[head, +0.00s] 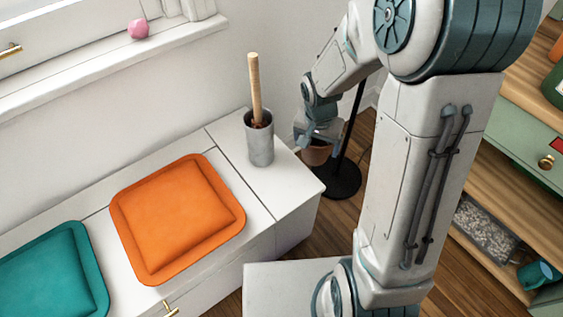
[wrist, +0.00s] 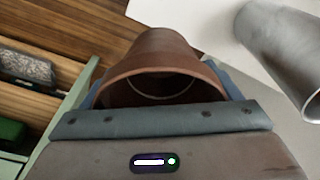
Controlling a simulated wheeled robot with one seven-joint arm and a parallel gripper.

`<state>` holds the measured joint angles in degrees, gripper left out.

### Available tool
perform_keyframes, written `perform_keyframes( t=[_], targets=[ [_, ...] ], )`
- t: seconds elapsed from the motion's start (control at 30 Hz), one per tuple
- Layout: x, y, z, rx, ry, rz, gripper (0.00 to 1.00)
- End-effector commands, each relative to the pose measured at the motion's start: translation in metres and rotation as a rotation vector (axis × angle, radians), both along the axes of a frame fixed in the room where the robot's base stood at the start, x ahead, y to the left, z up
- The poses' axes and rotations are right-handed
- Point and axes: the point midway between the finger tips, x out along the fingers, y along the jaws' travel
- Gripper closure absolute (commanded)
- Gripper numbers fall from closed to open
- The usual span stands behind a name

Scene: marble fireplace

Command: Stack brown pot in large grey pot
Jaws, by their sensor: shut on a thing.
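The brown pot (head: 316,154) is held by my gripper (head: 320,135), just off the right end of the white bench. In the wrist view the brown pot (wrist: 160,50) fills the space between the blue fingers of my gripper (wrist: 165,88), its open mouth facing the camera. The large grey pot (head: 259,145) stands upright on the right end of the bench, left of my gripper and apart from the brown pot. A wooden stick and something brown show in its mouth. The grey pot also shows at the right of the wrist view (wrist: 285,55).
The white bench (head: 285,180) carries an orange cushion (head: 178,215) and a teal cushion (head: 52,275). A black stand with a round base (head: 335,182) is on the floor behind my gripper. A green and wood shelf unit (head: 515,145) is at the right.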

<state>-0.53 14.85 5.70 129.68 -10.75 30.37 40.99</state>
Motion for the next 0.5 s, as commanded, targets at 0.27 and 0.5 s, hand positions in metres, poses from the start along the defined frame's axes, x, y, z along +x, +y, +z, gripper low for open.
perform_keyframes(
  t=[0.27,0.5],
  targets=[
    [-0.007,0.053,-0.038,0.000,0.001,-0.004,0.40],
    [-0.009,0.068,-0.048,0.000,0.001,-0.004,0.40]
  ],
)
